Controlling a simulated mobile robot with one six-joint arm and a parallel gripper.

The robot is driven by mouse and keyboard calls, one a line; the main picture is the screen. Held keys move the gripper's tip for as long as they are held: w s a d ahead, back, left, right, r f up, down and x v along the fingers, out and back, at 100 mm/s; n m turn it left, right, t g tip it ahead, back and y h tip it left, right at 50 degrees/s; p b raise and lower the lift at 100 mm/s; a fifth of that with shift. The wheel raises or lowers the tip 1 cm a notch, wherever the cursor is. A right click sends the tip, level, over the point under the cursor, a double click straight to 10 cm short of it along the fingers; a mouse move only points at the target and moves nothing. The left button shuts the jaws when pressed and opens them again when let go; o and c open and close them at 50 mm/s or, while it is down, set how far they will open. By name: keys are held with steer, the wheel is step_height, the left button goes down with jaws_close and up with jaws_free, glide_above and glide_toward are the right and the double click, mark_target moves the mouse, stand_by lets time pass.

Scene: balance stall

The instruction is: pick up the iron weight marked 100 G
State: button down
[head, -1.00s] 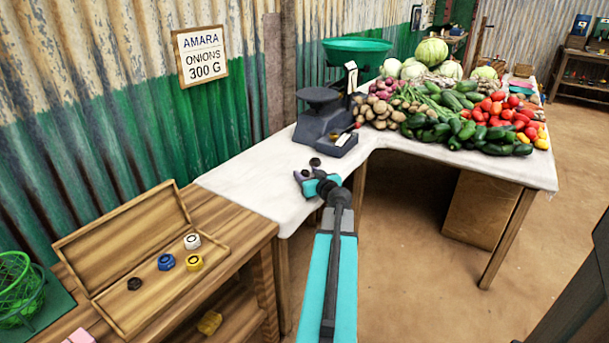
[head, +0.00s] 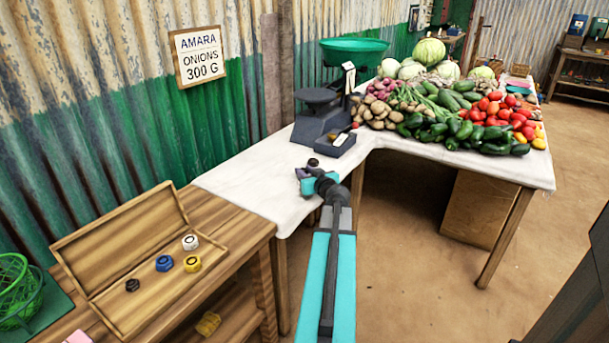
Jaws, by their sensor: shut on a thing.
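My gripper (head: 303,174) is low over the near end of the white cloth, in front of the scale. It is shut on a small dark weight, which is mostly hidden by the jaws and too small to read. Another small dark round weight (head: 313,162) stands on the cloth just beyond the jaws. Its marking cannot be read either. I cannot tell from here which one is marked 100 G, or whether the held one touches the cloth.
The dark scale (head: 313,124) with a green pan (head: 353,49) stands just beyond. Vegetables cover the table to the right. An open wooden case (head: 108,292) at left has black, blue, yellow and white pieces.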

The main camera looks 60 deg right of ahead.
steer(key=shift+r, duration=0.5)
step_height(320, 180, up, 2)
steer(key=s+d+r, duration=0.1)
steer(key=s, duration=1.5)
steer(key=shift+d+b, duration=0.35)
steer(key=shift+b, duration=0.05)
